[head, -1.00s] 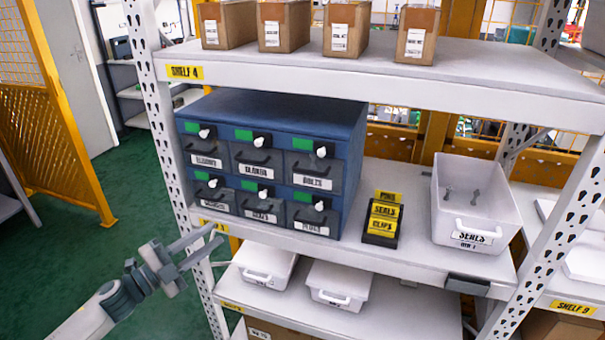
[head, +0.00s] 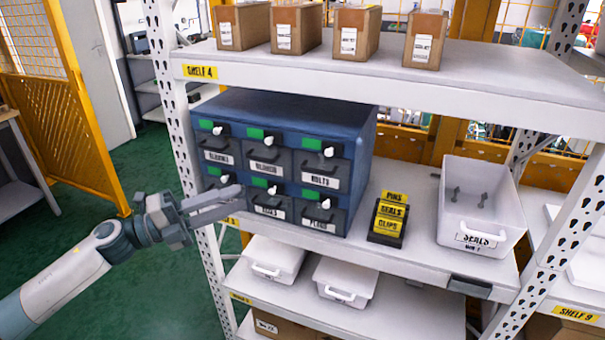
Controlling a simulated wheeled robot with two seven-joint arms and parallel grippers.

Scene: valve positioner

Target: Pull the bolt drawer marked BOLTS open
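The blue drawer cabinet (head: 300,108) stands on the middle shelf with two rows of dark drawers. The drawer marked BOLTS (head: 336,168) is at the right end of the top row. Its front is flush with its neighbours, so it looks shut. It has a dark handle, a white label, and a green tag with a white knob above it. My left gripper (head: 243,198) is at the lower left of the cabinet, fingers pointing right, apart and empty. It covers part of the lower left drawer and is well away from the BOLTS drawer. My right gripper is not in view.
A white shelf upright (head: 180,130) stands close to my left gripper. A small stand with yellow cards (head: 389,217) and a white SEALS bin (head: 480,215) are right of the cabinet. Cardboard boxes (head: 357,33) line the shelf above. White bins (head: 345,277) sit below.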

